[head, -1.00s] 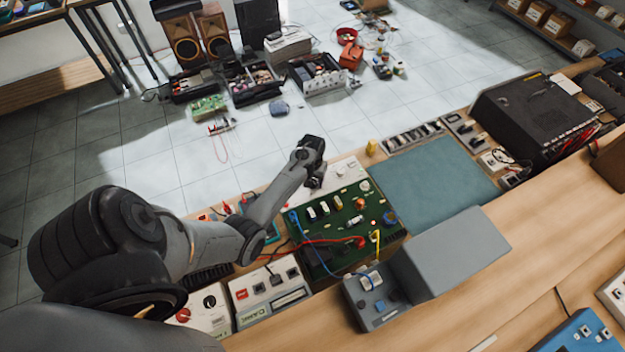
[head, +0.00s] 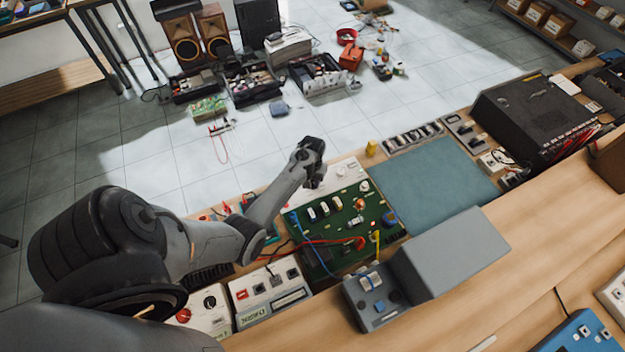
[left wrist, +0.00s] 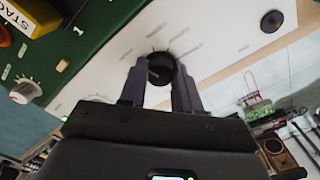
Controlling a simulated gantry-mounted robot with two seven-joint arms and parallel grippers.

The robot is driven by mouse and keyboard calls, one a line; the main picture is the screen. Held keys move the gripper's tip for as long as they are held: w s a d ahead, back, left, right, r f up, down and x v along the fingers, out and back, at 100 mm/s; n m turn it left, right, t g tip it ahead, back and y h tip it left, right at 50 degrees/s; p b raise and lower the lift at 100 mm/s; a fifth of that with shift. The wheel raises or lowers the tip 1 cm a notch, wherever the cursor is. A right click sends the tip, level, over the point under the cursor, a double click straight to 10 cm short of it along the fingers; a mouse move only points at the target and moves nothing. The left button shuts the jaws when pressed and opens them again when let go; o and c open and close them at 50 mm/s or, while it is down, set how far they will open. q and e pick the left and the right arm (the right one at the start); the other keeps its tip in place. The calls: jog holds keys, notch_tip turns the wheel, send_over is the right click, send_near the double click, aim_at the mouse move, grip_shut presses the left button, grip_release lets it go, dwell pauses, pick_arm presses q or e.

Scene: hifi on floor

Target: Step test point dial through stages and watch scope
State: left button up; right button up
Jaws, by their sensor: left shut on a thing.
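The test point dial (left wrist: 160,68) is a round black knob on a white panel (left wrist: 222,35) with printed marks around it. My left gripper (left wrist: 161,72) is shut on it, one finger on each side. In the head view my left gripper (head: 315,182) reaches down to the white panel (head: 345,172) at the far edge of the green circuit board (head: 330,222), and the dial is hidden there. A grey box (head: 452,252) stands right of the board with its screen side not visible, so I cannot tell whether it is the scope. My right gripper is not in view.
A teal mat (head: 430,185) lies clear right of the board. A large black case (head: 535,112) stands at the far right. Red and blue leads cross the board. White instruments (head: 270,290) sit at the near left. Speakers (head: 200,35) and trays stand on the floor behind.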

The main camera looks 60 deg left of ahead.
aim_at(313, 182)
pick_arm(q)
jog(key=m+p, duration=0.2)
jog(key=m, duration=0.1)
jog(key=shift+r+p, duration=0.2)
jog(key=shift+p, duration=0.1)
jog(key=shift+m+p, duration=0.65)
jog(key=shift+m, duration=0.55)
jog(key=shift+f+m+p, duration=0.15)
jog(key=shift+m+p, duration=0.2)
jog(key=shift+m, duration=0.55)
jog(key=o, duration=1.1)
jog(key=shift+c, duration=0.2)
notch_tip(313, 182, up, 11)
jog(key=p, duration=0.1)
jog(key=shift+p, duration=0.4)
jog(key=shift+f, duration=0.15)
